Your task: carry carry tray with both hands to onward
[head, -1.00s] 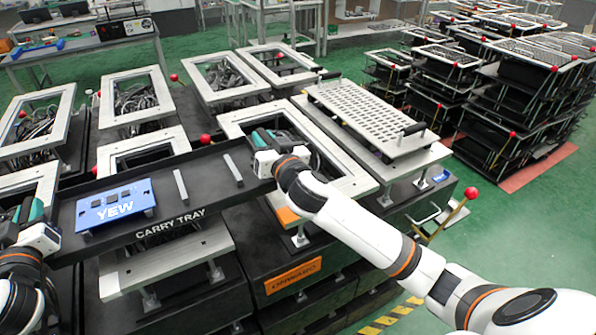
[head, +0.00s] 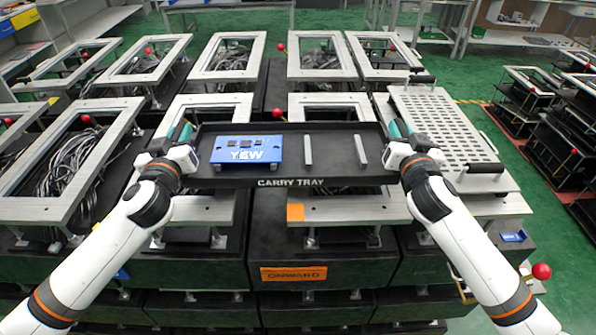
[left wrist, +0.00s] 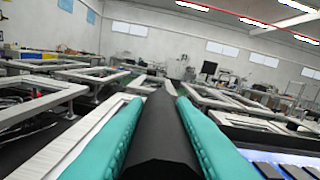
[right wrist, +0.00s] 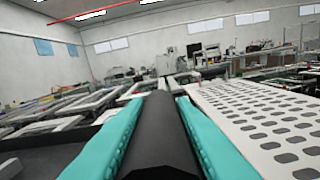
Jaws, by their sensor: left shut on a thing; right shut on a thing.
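The black carry tray (head: 330,172) is held level in front of me in the head view, above the frames. It carries a blue YEW plate (head: 246,146) on its left half and two grey bars (head: 308,150) towards the right. My left gripper (head: 183,143) is shut on the tray's left end, and my right gripper (head: 397,142) is shut on its right end. In each wrist view a dark handle lies between the teal fingers. An orange ONWARD label (head: 294,274) is on the front of the black fixture below the tray.
Several light metal frames (head: 226,58) on black bases surround the tray, some with cables inside. A perforated plate with black handles (head: 440,125) lies right of my right gripper. A red-knobbed lever (head: 541,271) stands at lower right.

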